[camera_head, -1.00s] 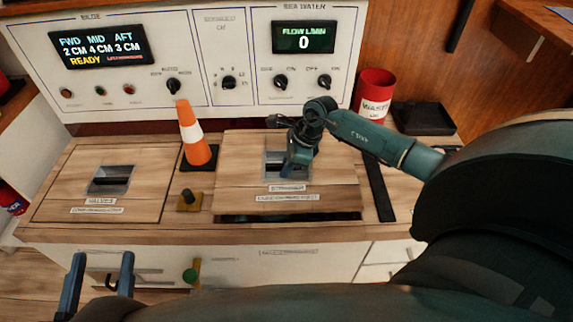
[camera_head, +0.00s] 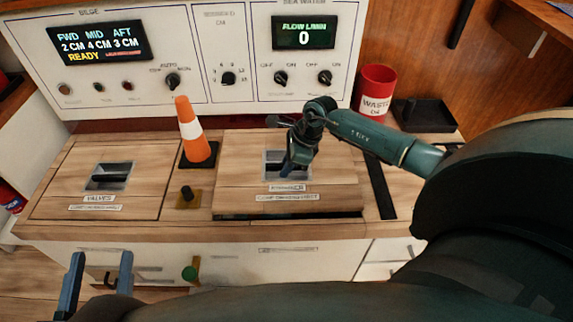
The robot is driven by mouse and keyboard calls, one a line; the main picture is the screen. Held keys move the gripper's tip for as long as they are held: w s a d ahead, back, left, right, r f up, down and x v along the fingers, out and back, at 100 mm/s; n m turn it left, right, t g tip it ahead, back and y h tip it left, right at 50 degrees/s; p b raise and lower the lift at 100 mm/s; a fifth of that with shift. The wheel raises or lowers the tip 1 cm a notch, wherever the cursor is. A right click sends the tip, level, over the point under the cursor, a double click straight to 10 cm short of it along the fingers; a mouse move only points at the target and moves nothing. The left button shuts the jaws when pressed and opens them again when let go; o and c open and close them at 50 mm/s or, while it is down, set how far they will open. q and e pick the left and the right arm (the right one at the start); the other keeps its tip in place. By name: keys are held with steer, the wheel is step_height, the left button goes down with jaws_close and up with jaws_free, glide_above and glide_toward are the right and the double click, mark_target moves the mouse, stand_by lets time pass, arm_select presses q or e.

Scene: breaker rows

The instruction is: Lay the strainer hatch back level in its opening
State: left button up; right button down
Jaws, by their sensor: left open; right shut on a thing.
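The strainer hatch (camera_head: 235,178) is a wooden lid with a recessed metal handle and two labels, right of centre on the counter. A dark gap (camera_head: 288,216) shows along its front edge, so the hatch looks slightly raised or off its seat there. My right gripper (camera_head: 287,171) is shut at the handle recess of the hatch; its fingertips are partly hidden in the recess. My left gripper (camera_head: 97,268) is open and empty at the lower left, in front of the counter.
The closed valves hatch (camera_head: 66,180) lies to the left. An orange cone (camera_head: 192,135) and a small brass fitting with a black knob (camera_head: 187,199) stand between the hatches. A dark strip (camera_head: 380,188), a red waste bin (camera_head: 374,90) and a black tray (camera_head: 425,115) are to the right.

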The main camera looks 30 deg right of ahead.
arm_select(q)
steer(key=shift+s+d+f+b, duration=0.1)
steer(key=shift+d+f+b, duration=0.05)
steer(key=shift+f+b, duration=1.45)
arm_select(e)
steer(key=shift+w+f, duration=0.1)
steer(key=shift+f, duration=1.55)
steer(key=c, duration=1.4)
jaws_free()
steer(key=shift+o, duration=0.2)
steer(key=shift+s+f, duration=0.2)
steer(key=shift+f, duration=0.1)
steer(key=shift+d+r+p, duration=0.15)
steer(key=shift+r+p, duration=0.35)
steer(key=shift+r, duration=0.05)
arm_select(q)
steer(key=r+p, duration=0.4)
steer(key=shift+a+r, duration=0.1)
steer(key=shift+a, duration=0.1)
arm_select(e)
steer(key=v, duration=1.2)
steer(key=shift+r, duration=0.3)
